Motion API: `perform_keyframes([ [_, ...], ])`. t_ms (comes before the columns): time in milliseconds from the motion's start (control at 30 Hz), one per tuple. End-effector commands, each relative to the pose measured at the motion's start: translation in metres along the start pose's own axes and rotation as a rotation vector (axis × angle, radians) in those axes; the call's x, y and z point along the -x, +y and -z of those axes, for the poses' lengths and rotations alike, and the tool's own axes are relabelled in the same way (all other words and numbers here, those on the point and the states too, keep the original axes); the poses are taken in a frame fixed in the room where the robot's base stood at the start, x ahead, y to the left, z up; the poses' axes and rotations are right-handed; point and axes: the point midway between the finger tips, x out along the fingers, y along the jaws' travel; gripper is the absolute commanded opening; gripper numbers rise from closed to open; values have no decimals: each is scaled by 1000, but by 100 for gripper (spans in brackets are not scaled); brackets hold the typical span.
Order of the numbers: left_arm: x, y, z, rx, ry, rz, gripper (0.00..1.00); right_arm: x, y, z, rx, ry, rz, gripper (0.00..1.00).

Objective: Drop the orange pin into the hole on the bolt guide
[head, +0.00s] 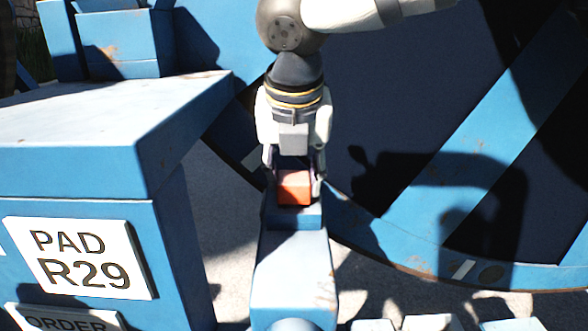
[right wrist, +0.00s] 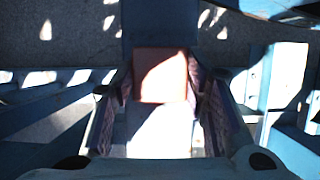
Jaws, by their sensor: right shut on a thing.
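The orange pin (head: 294,187) shows as a small orange block between the fingers of my right gripper (head: 293,180) in the head view. In the right wrist view the orange pin (right wrist: 160,75) sits between the two fingers (right wrist: 158,95), partly in bright light. My right gripper is shut on it and points down. The pin is at the top of the blue bolt guide (head: 290,260), at its far end. The hole is hidden, and I cannot tell how deep the pin sits. My left gripper is not in view.
A blue block with a sign reading PAD R29 (head: 80,257) stands close on the left. A large blue reel (head: 440,185) with dark gaps fills the back and right. Pale ground (head: 225,220) shows between them.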

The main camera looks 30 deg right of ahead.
Motion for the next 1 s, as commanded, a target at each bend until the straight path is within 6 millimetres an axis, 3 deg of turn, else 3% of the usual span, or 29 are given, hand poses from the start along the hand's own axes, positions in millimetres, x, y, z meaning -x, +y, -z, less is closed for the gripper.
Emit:
perform_keyframes([
  [433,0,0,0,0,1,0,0,-2,0,0,-1,-3,-1,0],
  [467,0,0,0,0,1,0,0,-2,0,1,-1,-3,-2,43],
  [567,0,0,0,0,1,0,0,-3,0,1,-1,-3,-1,65],
  [867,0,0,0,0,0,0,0,-2,0,1,-1,0,0,65],
  [1000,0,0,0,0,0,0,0,20,0,0,-2,-5,-3,65],
])
